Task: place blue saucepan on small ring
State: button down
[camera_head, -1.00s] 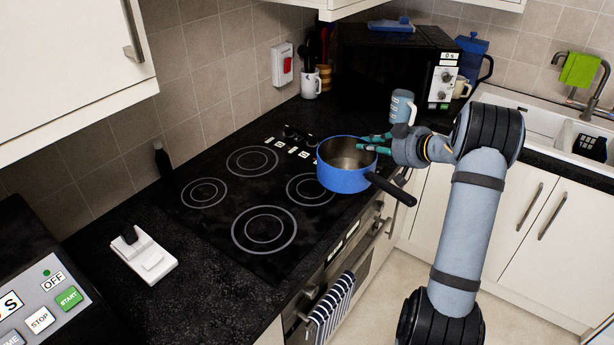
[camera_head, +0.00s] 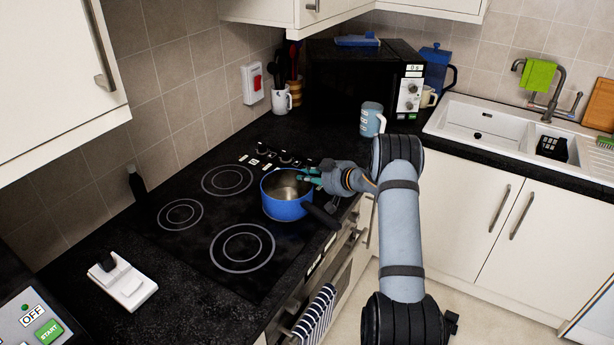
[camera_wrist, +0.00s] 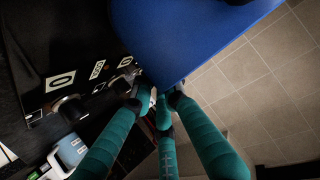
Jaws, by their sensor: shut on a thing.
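The blue saucepan (camera_head: 287,208) is upright over the right part of the black hob (camera_head: 205,245), its dark handle pointing to the lower right. It hides the hob's right ring; I cannot tell whether its base touches the glass. Three rings show: a small left ring (camera_head: 180,214), a back ring (camera_head: 227,180) and a large front ring (camera_head: 243,248). My gripper (camera_head: 304,181), with teal fingers, is shut on the pan's rim at its right side. In the wrist view the fingers (camera_wrist: 163,103) meet at the edge of the blue pan wall (camera_wrist: 190,35).
Hob knobs (camera_head: 285,158) lie behind the pan. A pale blue mug (camera_head: 372,121) stands beyond my gripper, near the microwave (camera_head: 350,90). A striped towel (camera_head: 316,315) hangs at the oven front.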

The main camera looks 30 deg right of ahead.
jog(key=shift+f, duration=0.1)
jog(key=shift+f, duration=0.15)
jog(key=c, duration=1.7)
grip_release()
jog(key=shift+c, duration=0.2)
jog(key=b+v, duration=0.2)
jog(key=v, duration=1)
jog(key=shift+a, duration=0.1)
